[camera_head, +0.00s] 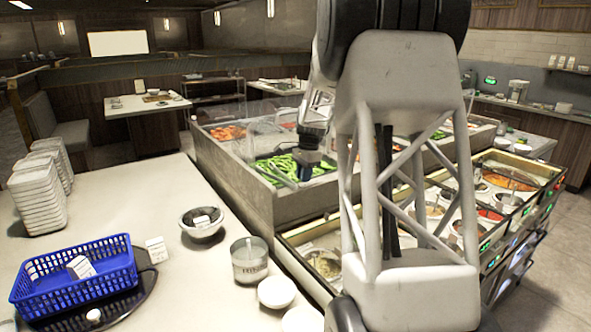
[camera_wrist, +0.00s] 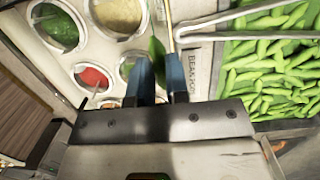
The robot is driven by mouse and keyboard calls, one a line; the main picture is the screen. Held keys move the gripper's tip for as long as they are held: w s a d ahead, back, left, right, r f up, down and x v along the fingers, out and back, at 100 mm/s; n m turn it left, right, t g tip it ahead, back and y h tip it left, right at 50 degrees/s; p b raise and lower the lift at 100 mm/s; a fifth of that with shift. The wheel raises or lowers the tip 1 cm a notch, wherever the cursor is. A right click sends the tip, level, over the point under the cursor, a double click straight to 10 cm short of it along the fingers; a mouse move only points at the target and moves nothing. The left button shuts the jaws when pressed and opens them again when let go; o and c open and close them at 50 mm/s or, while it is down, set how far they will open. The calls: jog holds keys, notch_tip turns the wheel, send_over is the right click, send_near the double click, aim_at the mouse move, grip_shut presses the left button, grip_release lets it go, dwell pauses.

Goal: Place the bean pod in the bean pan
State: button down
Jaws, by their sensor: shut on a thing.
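My gripper (camera_wrist: 162,65) shows from above in the wrist view, its blue fingertips closed on a green bean pod (camera_wrist: 156,47). The pod shows beside the left finger, and part of it is hidden by the finger. The bean pan, with its pale rim (camera_wrist: 216,72), lies to the right of the fingers and is filled with green pods (camera_wrist: 275,75). In the head view my gripper (camera_head: 308,165) is over the right side of the green pods (camera_head: 272,168). The held pod cannot be made out there.
Round sauce wells, one with red sauce (camera_wrist: 93,77), lie left of the gripper. A label (camera_wrist: 192,75) stands between wells and pan. A metal bar (camera_wrist: 250,37) crosses the pan. A glass guard (camera_head: 262,130) covers part of the counter. A blue basket (camera_head: 75,275) sits on the front table.

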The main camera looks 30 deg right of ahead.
jog(key=w+d, duration=0.2)
jog(key=w, duration=0.2)
jog(key=w+d+f, duration=0.1)
jog(key=w+d, duration=0.1)
jog(key=w, duration=0.3)
jog(key=w+d, duration=0.3)
jog(key=w, duration=0.1)
jog(key=shift+w+f, duration=0.2)
jog(key=shift+w, duration=0.2)
jog(key=shift+f, duration=1.8)
jog(key=shift+f, duration=0.1)
jog(key=c, duration=1.1)
grip_release()
notch_tip(320, 180, up, 12)
jog(key=d, duration=0.1)
jog(key=shift+d, duration=0.4)
jog(key=shift+a, duration=0.1)
